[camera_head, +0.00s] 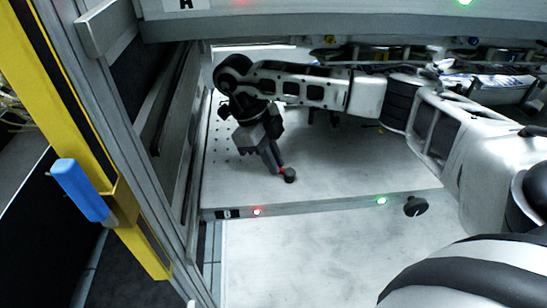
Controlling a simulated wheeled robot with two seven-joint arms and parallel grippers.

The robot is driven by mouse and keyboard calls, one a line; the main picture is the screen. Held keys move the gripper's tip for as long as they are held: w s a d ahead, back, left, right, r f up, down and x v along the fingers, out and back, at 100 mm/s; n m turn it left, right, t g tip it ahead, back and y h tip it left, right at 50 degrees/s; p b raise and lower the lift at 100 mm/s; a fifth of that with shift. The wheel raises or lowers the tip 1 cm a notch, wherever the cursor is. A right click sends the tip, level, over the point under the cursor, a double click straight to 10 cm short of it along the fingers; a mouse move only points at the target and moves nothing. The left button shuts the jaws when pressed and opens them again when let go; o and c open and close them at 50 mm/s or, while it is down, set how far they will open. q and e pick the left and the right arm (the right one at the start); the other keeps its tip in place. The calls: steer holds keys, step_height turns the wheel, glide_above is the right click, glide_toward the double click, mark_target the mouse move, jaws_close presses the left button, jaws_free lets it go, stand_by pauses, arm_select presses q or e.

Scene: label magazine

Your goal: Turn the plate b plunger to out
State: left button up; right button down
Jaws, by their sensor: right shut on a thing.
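The plate b (330,162) is a light sheet marked "B" on its front edge, with small holes at its left side. My right gripper (283,176) reaches down over the plate's left-middle part. The plunger's turn position is too small to tell. My right arm comes in from the right across the plate and hides its back part. My left gripper is not in view.
A red light (257,212) and a green light (381,201) sit on the plate's front edge, with a black knob (416,206) to the right. A yellow post (85,140) with a blue handle (79,190) stands left. An upper shelf marked "A" (185,4) runs above.

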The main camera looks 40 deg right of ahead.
steer(key=shift+r, duration=0.1)
steer(key=c, duration=1.5)
jaws_free()
